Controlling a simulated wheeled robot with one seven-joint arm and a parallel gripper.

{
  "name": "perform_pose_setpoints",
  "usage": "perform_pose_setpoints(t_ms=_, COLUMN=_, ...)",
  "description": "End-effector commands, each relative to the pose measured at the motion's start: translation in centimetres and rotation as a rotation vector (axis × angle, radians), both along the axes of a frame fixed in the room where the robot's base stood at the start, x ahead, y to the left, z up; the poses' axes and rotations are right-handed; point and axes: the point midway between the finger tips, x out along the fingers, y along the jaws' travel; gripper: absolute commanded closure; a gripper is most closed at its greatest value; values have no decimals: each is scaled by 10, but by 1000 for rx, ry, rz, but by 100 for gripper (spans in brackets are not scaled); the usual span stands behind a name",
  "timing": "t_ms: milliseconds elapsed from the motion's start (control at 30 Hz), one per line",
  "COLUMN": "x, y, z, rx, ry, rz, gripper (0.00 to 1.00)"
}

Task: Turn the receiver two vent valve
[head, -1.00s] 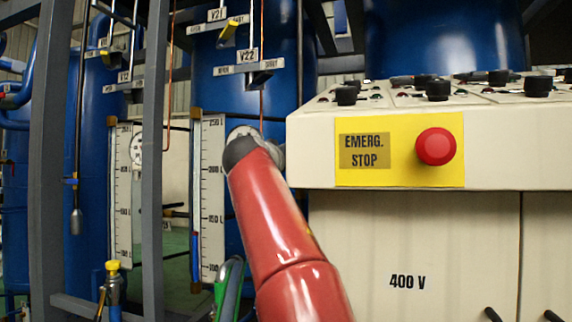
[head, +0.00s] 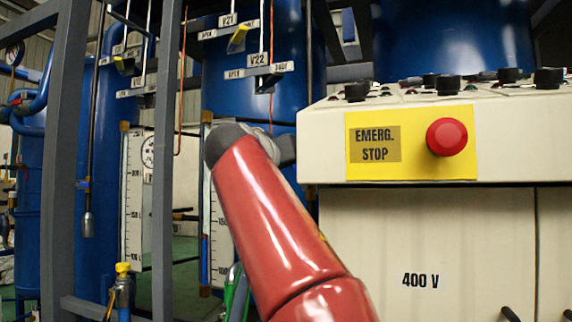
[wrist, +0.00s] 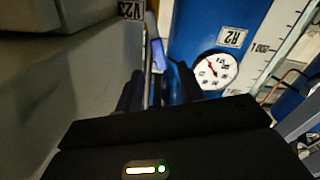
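In the wrist view, the label R2 (wrist: 232,37) marks a blue vessel (wrist: 190,30) with a round white gauge (wrist: 214,70). A V23 label (wrist: 130,10) shows at the top left. A blue handle-like part (wrist: 158,55) stands beyond my gripper (wrist: 160,92), in line with the gap between its dark fingers. The fingers look apart; contact with the blue part cannot be told. In the head view, V22 (head: 257,60) and V21 (head: 228,20) valve plates hang before a blue tank (head: 230,95). My red arm hides the gripper there.
A cream control cabinet (head: 420,240) with a red emergency stop button (head: 446,137) and black knobs stands close on the right of my arm. Grey frame posts (head: 165,150) stand on the left. In the wrist view, a large grey surface (wrist: 60,80) fills the left side.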

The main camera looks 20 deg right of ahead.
Motion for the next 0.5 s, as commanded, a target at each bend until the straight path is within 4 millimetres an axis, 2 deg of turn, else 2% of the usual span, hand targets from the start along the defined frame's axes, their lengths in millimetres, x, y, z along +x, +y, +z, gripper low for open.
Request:
perform_pose_setpoints(t_ms=33, x=0, y=0, z=0, rx=0, ry=0, rz=0, gripper=63)
perform_pose_setpoints(t_ms=167, x=3, y=3, z=0, rx=-39, ry=40, rz=-10, gripper=80)
perform_pose_setpoints(t_ms=267, x=10, y=13, z=-5, rx=-168, ry=167, rz=-36, gripper=93)
perform_pose_setpoints(t_ms=333, x=16, y=25, z=-10, rx=-331, ry=317, rz=-66, gripper=100)
perform_pose_setpoints(t_ms=500, x=21, y=64, z=-22, rx=-814, ry=726, rz=-155, gripper=100)
